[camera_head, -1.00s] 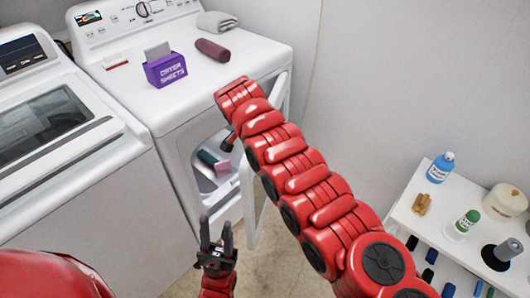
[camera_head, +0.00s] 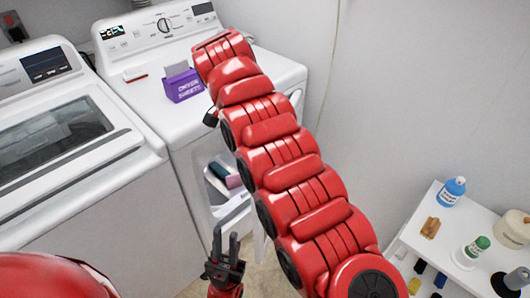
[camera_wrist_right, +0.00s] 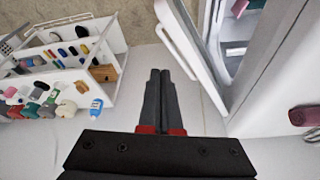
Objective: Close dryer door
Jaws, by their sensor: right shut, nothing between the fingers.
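The white dryer (camera_head: 185,140) stands against the back wall. Its door (camera_head: 258,222) is swung open and mostly hidden behind my right arm. Dark and pink items (camera_head: 224,174) show inside the opening. In the right wrist view the open door (camera_wrist_right: 188,40) is just right of my right gripper (camera_wrist_right: 160,74), whose fingers are shut and empty. The right fingertips are hidden by the arm in the head view. My left gripper (camera_head: 226,246) is open and empty, low in front of the dryer.
A washer (camera_head: 70,150) stands left of the dryer. A purple dryer sheets box (camera_head: 183,86) sits on the dryer top. A white shelf unit (camera_head: 408,222) with a blue bottle (camera_head: 452,190) and other small items stands at right. Bare wall lies between.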

